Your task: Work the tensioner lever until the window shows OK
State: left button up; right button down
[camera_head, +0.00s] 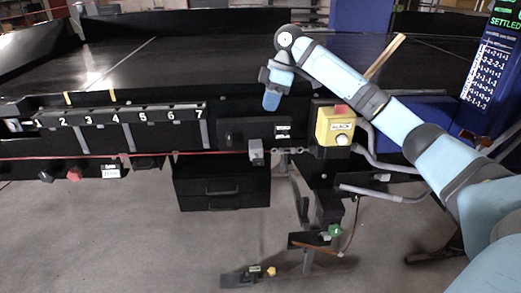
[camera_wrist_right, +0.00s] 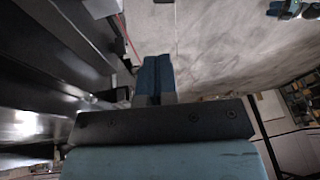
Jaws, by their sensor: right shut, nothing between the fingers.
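A yellow box (camera_head: 336,127) with a red top part hangs on the front of the conveyor. Its small window (camera_head: 342,127) has dark lettering that seems to read SLACK. A grey bent bar (camera_head: 375,150) runs right from beside the box, and another grey bar (camera_head: 385,193) lies lower; I cannot tell which is the tensioner lever. My right gripper (camera_head: 271,102) is above and left of the box, pointing down, apart from it. It is shut and empty; its blue fingers (camera_wrist_right: 154,78) are together in the right wrist view. My left gripper is not in view.
A red cord (camera_head: 120,156) runs along the conveyor front to a grey block (camera_head: 256,152) and a chain. A wooden stick (camera_head: 385,57) leans behind my right forearm. Black drawers (camera_head: 222,188) stand below. The floor in front is mostly open.

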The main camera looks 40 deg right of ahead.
jog(key=shift+f, duration=0.15)
send_near(257, 160)
jog(key=x, duration=0.5)
jog(key=shift+w+f+p, duration=0.1)
jog(key=shift+w+p, duration=0.15)
jog(key=shift+p, duration=0.05)
jog(key=shift+s+a+f, duration=0.15)
jog(key=shift+f, duration=0.45)
